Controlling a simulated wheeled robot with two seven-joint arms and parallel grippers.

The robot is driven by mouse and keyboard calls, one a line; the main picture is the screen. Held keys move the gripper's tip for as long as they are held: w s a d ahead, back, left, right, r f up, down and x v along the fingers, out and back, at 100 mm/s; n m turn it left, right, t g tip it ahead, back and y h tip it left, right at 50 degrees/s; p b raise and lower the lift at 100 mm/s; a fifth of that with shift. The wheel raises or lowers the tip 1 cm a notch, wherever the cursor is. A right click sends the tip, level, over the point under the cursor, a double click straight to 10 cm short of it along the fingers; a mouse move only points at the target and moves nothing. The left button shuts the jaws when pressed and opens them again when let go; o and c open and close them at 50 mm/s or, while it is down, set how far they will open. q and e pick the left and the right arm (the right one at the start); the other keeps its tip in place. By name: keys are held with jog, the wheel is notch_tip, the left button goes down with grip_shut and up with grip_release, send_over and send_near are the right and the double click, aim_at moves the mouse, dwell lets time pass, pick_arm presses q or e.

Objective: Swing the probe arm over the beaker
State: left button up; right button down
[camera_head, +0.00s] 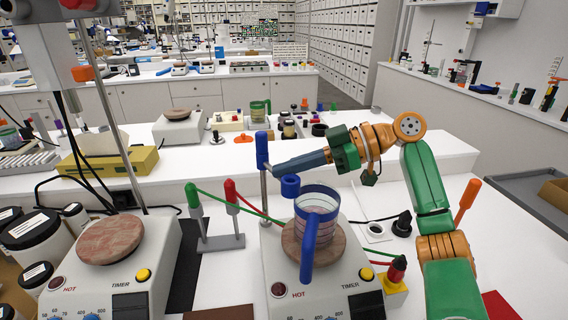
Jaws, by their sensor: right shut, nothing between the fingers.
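A beaker (317,205) with a blue rim, pinkish contents and a blue handle (308,250) towards me stands upright on the round plate (333,262) of the right hotplate. Behind it to the left rises a thin metal post (264,195) with a blue top (262,145). A blue ring-shaped holder (290,186) shows just left of the beaker's rim; its link to the post is hidden. My right gripper (278,169) is shut and empty, its blue-grey fingers pointing left beside the post, above the holder. I cannot tell whether they touch. My left gripper is not in view.
A second hotplate (110,240) stands at the left. A small rack (220,243) holds green and red probes with cables. A black-capped item (402,224) and a yellow block (393,290) lie right of the beaker. Dark jars (35,235) crowd the left edge.

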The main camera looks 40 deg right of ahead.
jog(key=shift+w+d+r+p, duration=0.1)
jog(key=shift+w+d+p, duration=0.05)
jog(key=shift+d+p, duration=0.25)
jog(key=shift+w+d, duration=0.15)
jog(key=shift+d, duration=0.35)
